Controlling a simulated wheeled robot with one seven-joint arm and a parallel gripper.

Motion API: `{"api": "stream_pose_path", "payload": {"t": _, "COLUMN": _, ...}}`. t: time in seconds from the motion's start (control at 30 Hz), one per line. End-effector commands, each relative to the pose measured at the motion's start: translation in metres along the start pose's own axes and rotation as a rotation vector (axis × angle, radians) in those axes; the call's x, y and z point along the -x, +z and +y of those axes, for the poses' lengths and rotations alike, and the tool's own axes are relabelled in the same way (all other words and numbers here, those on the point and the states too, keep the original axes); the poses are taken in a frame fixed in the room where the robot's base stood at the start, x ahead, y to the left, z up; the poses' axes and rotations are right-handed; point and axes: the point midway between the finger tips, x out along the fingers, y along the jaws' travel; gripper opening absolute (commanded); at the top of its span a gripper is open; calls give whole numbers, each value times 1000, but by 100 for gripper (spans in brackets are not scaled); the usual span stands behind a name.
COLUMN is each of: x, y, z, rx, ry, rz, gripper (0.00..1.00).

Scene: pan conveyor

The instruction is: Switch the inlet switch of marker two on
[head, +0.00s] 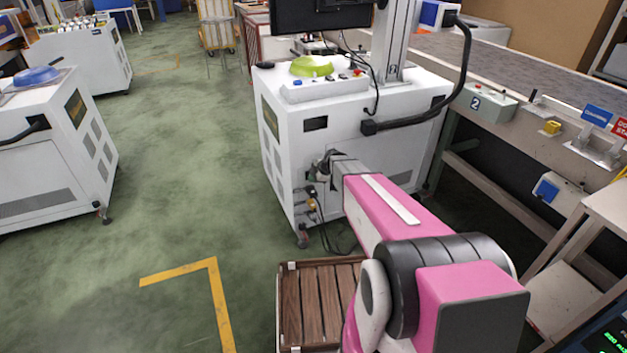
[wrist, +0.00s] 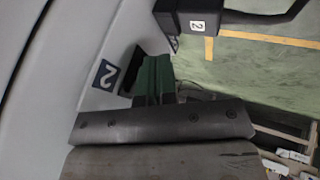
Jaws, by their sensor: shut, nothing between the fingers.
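The white cabinet (head: 285,150) with a monitor on top stands in the middle of the head view. My gripper (head: 326,168) is at its near side face, and my arm hides part of that face. In the wrist view my gripper (wrist: 154,80) shows as dark green fingers, shut and empty. They are at a dark recess in the pale panel (wrist: 75,100), beside a dark label (wrist: 106,73) marked 2. A black block (wrist: 177,21) with a white tag marked 2 is close by. The inlet switch cannot be made out; the fingers may hide it. Contact cannot be told.
Cables and small connectors (head: 312,203) hang on the cabinet's face below my gripper. A conveyor (head: 540,65) with a control box (head: 487,103) marked 2 runs at right. A wooden slatted crate (head: 315,300) is on the floor.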

Motion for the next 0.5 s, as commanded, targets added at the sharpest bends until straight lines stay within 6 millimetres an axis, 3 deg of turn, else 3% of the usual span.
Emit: {"api": "stream_pose_path", "payload": {"t": 0.5, "x": -8, "y": 3, "z": 5, "rx": -1, "ry": 2, "rz": -1, "gripper": 0}}
